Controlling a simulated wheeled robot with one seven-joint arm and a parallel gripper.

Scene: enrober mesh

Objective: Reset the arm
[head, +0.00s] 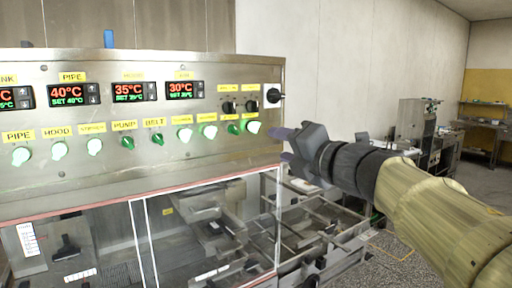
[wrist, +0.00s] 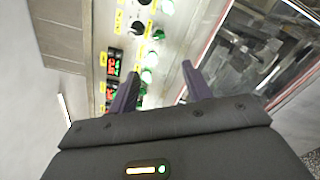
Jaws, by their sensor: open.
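My gripper (head: 279,144) is at the right end of the enrober's control panel (head: 225,155) in the head view, its fingers pointing left toward the panel's lower right knobs. In the wrist view my gripper (wrist: 157,85) shows two dark fingers spread apart with nothing between them. Beyond them are the panel's green knobs (wrist: 148,75) and red displays (wrist: 113,66). My arm reaches in from the lower right of the head view. I cannot tell whether a fingertip touches the rightmost lit knob (head: 253,127).
Below the panel is a clear-windowed housing (head: 205,230) with machinery inside. A metal mesh conveyor frame (head: 325,235) stands below my gripper. Another machine (head: 415,125) and a shelf table (head: 485,130) stand at the back right. Speckled floor (head: 400,250) shows at right.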

